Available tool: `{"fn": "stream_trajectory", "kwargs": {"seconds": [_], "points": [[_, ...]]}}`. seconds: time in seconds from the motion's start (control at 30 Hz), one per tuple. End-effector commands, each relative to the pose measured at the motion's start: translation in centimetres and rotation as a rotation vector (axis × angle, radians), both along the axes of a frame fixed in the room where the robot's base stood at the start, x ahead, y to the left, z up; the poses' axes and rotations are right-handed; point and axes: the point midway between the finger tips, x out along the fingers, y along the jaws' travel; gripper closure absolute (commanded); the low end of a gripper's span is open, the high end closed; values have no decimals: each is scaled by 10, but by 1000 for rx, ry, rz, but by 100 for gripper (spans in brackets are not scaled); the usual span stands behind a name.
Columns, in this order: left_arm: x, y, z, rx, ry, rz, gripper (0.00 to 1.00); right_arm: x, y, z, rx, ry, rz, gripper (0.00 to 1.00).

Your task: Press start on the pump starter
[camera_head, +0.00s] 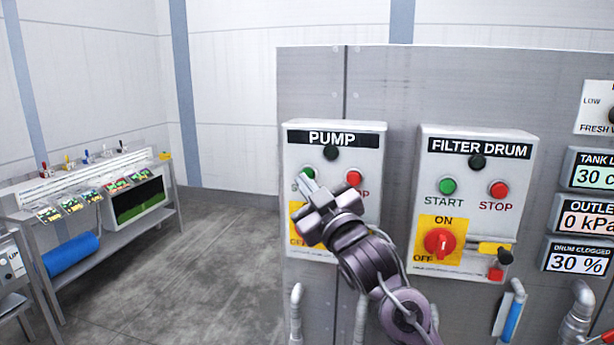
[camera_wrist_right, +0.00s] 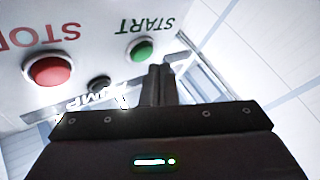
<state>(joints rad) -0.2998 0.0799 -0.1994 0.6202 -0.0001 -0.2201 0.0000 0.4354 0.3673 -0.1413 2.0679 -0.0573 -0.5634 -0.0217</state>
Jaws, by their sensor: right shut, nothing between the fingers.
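The pump starter (camera_head: 374,143) is a pale box labelled PUMP on the grey panel in the head view. Its green start button (camera_head: 309,173) shows just above the tips of my right gripper (camera_head: 306,183), and its red stop button (camera_head: 353,178) is to the right. My right gripper is shut and empty, in front of the box. In the right wrist view the green start button (camera_wrist_right: 141,50) is close to the shut fingers (camera_wrist_right: 155,72), and the red stop button (camera_wrist_right: 48,70) is farther left. I cannot tell whether the fingertips touch the start button. My left gripper is not in view.
The filter drum starter (camera_head: 478,205), with its own buttons and a red knob, is right of the pump box. Displays (camera_head: 594,170) are at the far right. Pipes (camera_head: 512,315) run below the boxes. A bench (camera_head: 95,215) stands at left, with clear floor (camera_head: 217,245) between.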

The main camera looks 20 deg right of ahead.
Motion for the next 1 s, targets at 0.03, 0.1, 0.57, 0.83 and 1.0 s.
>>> {"fn": "stream_trajectory", "kwargs": {"seconds": [0.03, 0.1, 0.57, 0.83, 1.0], "points": [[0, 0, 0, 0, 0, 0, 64, 0, 0, 0, 0, 0, 0, 100], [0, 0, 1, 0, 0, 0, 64, 1, -1, 0, 0, 0, 0, 100], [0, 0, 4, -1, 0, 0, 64, 7, -5, 0, -1, 0, 0, 100], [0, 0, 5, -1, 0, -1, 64, 8, -6, 1, 0, 0, 0, 100], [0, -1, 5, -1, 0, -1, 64, 10, -7, 1, -1, -1, -1, 100]]}}
